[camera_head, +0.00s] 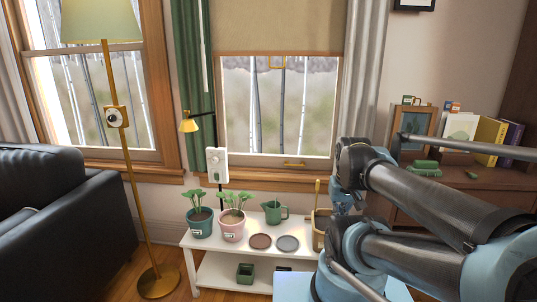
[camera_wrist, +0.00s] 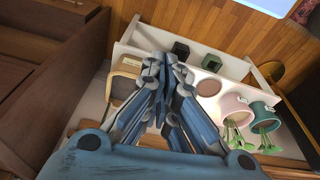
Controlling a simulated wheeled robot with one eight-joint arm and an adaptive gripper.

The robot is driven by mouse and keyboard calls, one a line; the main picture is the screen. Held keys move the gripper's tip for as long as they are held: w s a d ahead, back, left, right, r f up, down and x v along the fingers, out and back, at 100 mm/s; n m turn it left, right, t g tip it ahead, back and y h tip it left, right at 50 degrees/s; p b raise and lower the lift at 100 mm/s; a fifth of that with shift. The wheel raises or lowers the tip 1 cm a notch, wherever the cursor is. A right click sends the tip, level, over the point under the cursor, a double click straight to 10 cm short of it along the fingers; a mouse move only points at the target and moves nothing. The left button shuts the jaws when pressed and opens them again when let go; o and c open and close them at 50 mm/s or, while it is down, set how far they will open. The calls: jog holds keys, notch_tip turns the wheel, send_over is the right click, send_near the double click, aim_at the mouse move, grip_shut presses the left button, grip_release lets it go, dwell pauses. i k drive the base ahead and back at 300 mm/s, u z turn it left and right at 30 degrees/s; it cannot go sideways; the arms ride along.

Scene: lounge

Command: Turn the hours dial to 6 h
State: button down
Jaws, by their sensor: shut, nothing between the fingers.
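A white control box (camera_head: 216,163) is mounted on a dark post behind the plants in the head view. It has small round knobs on its front; their markings and settings are too small to read, so I cannot tell which is the hours dial. My gripper (camera_wrist: 164,62) shows in the wrist view with its fingers together and nothing between them. In the head view it is partly hidden by my arm (camera_head: 341,203), to the right of the control box and well apart from it. The control box is not clear in the wrist view.
A white plant bench (camera_head: 200,243) holds a teal pot (camera_head: 201,228), a pink pot (camera_head: 232,232), a green watering can (camera_head: 275,211) and two saucers. A small yellow lamp (camera_head: 188,125) hangs left of the box. A floor lamp (camera_head: 130,180) and black sofa (camera_head: 60,220) stand left.

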aim_at(215, 159)
jog(key=u, duration=2.7)
jog(key=i, duration=1.15)
jog(key=z, duration=2.1)
jog(key=i, duration=0.15)
jog(key=z, duration=0.35)
